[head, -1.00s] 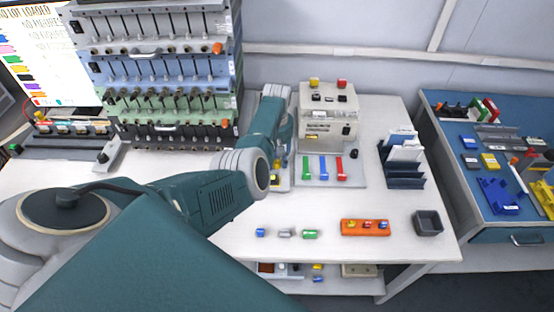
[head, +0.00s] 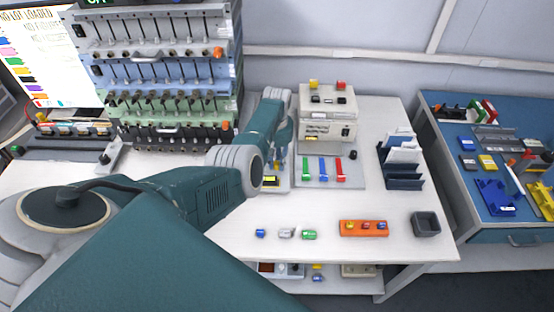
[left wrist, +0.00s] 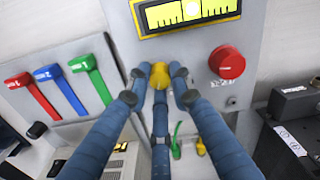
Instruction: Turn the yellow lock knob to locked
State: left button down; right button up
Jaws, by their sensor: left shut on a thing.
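In the left wrist view the yellow lock knob (left wrist: 159,76) stands on a light grey panel (left wrist: 205,95), just below a yellow display (left wrist: 185,13). My left gripper (left wrist: 160,80) has its blue fingers closed around the knob, with fingertips at both sides. The fingers hide part of the knob, and I cannot read its lock setting. In the head view my left arm reaches to this panel, and the yellow display (head: 270,180) shows beside the forearm. The knob is not clear there. My right gripper is not in view.
A round red button (left wrist: 227,62) sits right of the knob. Red, blue and green levers (left wrist: 90,75) stand to its left. Folders stand at the right.

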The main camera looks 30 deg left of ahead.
aim_at(277, 162)
pick_arm(q)
jog(key=m+p, duration=0.1)
jog(key=m, duration=0.4)
jog(key=shift+m, duration=0.3)
jog(key=m, duration=0.4)
jog(key=shift+m, duration=0.4)
jog(key=c, duration=1.5)
grip_release()
jog(key=shift+c, duration=0.2)
notch_tip(277, 162, up, 12)
